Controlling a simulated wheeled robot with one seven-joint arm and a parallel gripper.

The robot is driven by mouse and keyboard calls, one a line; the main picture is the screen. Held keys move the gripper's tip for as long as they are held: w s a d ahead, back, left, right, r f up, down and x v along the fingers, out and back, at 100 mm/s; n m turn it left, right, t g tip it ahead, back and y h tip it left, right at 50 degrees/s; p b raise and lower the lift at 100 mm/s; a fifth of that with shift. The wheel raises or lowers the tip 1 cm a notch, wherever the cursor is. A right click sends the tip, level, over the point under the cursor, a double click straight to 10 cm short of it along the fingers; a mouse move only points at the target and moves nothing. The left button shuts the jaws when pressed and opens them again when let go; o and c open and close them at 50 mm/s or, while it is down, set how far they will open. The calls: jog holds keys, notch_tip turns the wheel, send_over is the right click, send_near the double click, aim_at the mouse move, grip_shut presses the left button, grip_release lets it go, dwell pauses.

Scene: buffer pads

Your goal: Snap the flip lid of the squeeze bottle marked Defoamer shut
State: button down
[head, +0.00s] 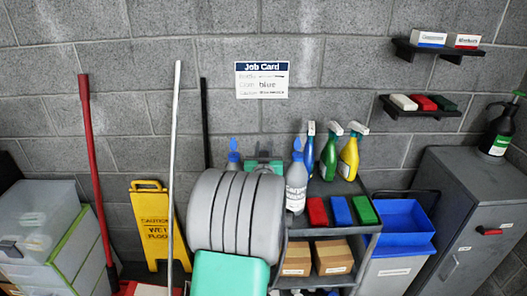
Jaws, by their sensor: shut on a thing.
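Two squeeze bottles with blue caps stand at the cart. The nearer pale bottle (297,185) is upright at the front of the cart top, with a label whose writing is too small to read. The farther bottle (234,158) shows only its upper part above my arm. A blue piece stands up on top of each, like a raised lid. I cannot tell which is marked Defoamer. My large grey and teal arm fills the lower middle. A small teal part between the bottles seems to be mine. My gripper's jaws and anything in them are hidden.
Spray bottles (330,153) stand behind the nearer squeeze bottle. Red, blue and green blocks (340,211) lie on the cart to its right. Boxes (333,256) fill the shelf below. A yellow floor sign (150,215) and poles stand left; a grey cabinet (470,220) stands right.

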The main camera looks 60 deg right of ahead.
jog(key=f+b, duration=0.1)
jog(key=b, duration=0.2)
jog(key=shift+h, duration=0.4)
jog(key=shift+a+t+b, duration=0.1)
jog(key=shift+t+b, duration=0.2)
jog(key=shift+b, duration=0.6)
jog(key=shift+r+h, duration=0.3)
jog(key=shift+r, duration=0.05)
jog(key=c, duration=1.2)
grip_release()
jog(key=shift+r, duration=0.1)
jog(key=shift+c, duration=0.2)
jog(key=shift+s+a, duration=0.1)
jog(key=b+v, duration=0.2)
jog(key=v, duration=0.5)
jog(key=shift+a, duration=0.3)
jog(key=shift+s, duration=0.15)
